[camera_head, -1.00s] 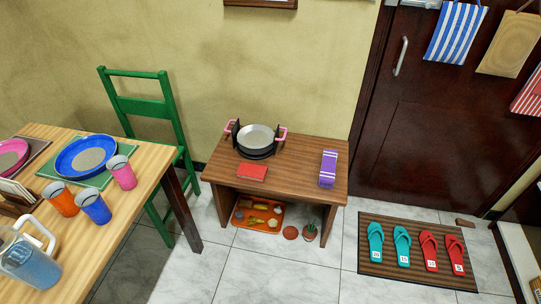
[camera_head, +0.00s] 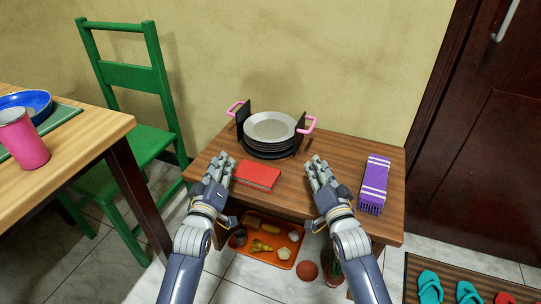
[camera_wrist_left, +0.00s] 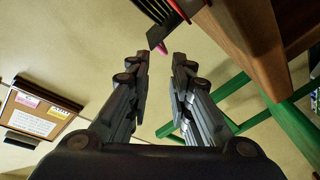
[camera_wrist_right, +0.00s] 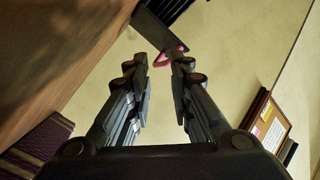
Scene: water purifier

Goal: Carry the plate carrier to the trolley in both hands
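The plate carrier (camera_head: 243,122) stands on the small brown wooden table, with black end panels and a pink handle at each side. It holds a stack of dark plates with a grey plate (camera_head: 269,126) on top. My left gripper (camera_head: 226,160) is open and empty, in front of the carrier's left side. My right gripper (camera_head: 316,160) is open and empty, in front of its right side. Neither touches the carrier. A pink handle (camera_wrist_right: 166,56) shows beyond the right fingertips in the right wrist view. No trolley is in view.
A red book (camera_head: 257,175) lies between my grippers on the small table (camera_head: 300,190). An orange tray (camera_head: 266,243) is on the floor below. A green chair (camera_head: 130,95) and dining table (camera_head: 90,130) are at left.

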